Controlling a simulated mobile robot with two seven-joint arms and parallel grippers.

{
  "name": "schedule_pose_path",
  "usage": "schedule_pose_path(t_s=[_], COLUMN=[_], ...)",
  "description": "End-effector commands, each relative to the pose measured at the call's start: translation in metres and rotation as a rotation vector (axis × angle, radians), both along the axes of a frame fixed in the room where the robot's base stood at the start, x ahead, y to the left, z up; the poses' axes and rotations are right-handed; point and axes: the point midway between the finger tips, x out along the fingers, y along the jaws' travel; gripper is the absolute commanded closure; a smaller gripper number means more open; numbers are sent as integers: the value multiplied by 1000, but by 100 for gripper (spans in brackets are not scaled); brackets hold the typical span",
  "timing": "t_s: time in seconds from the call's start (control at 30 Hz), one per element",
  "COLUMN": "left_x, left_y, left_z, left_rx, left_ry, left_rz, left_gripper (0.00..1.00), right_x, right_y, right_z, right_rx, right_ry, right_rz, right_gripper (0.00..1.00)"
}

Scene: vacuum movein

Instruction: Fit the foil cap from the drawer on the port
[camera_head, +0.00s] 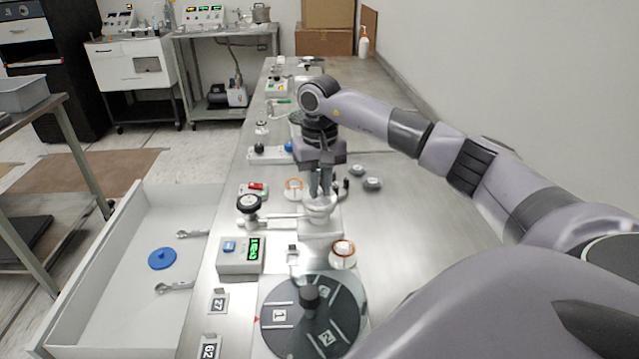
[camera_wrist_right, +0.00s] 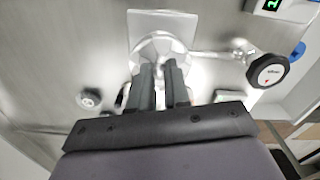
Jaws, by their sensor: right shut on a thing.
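My right gripper (camera_head: 320,196) comes down from above over the port (camera_head: 318,222), a pale metal fitting on a square base on the bench. Its fingers are shut on a shiny silver round piece, which I take to be the foil cap (camera_wrist_right: 158,46). The cap sits at the top of the port; from here I cannot tell if it is fully seated. The fingertips (camera_wrist_right: 163,72) hide part of it. My left gripper is not in view.
A side pipe runs from the port to a black-knobbed valve (camera_head: 249,204). A box with a green display (camera_head: 241,256), a dark numbered turntable (camera_head: 340,312) and an orange-ringed jar (camera_head: 343,253) stand nearby. The bench's right side (camera_head: 420,235) is mostly clear.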

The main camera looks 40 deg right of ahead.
Motion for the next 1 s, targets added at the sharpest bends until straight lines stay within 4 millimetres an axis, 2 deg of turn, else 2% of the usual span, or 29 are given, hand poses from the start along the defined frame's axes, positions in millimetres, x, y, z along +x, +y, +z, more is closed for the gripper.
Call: schedule_pose_path(t_s=[1.0], left_x=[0], left_y=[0], left_z=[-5], left_rx=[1], left_ry=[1], left_rz=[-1], left_gripper=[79], right_x=[0], right_y=[0], right_z=[-8], right_rx=[0], right_ry=[1], right_rz=[0], right_gripper=[100])
